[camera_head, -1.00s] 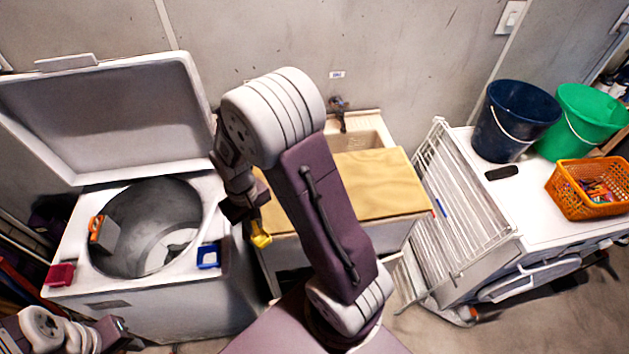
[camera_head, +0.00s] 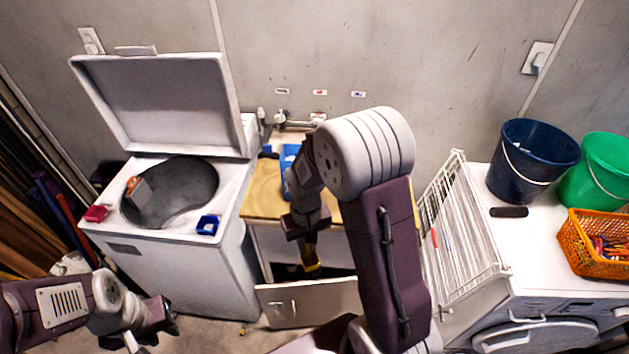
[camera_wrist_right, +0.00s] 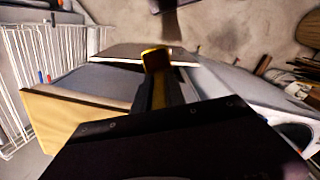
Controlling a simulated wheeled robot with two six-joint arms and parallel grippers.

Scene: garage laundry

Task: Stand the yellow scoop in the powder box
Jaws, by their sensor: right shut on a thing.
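My right gripper (camera_head: 306,243) points down in front of the wooden counter and is shut on the yellow scoop (camera_head: 312,270). The scoop hangs below the fingers; it also shows between the fingertips in the right wrist view (camera_wrist_right: 155,60). I cannot tell for certain which thing is the powder box. A blue box-like thing (camera_head: 289,160) stands on the counter, partly hidden behind my right arm. My left gripper (camera_head: 130,340) is low at the lower left, empty-looking and cut by the frame edge; its opening is unclear.
The open washer (camera_head: 180,265) stands left, with a grey-orange box (camera_head: 138,192) in its opening and small red (camera_head: 96,213) and blue (camera_head: 207,225) trays on top. A drying rack (camera_head: 462,240) stands right of my arm. Buckets (camera_head: 533,160) and an orange basket (camera_head: 598,250) are further right.

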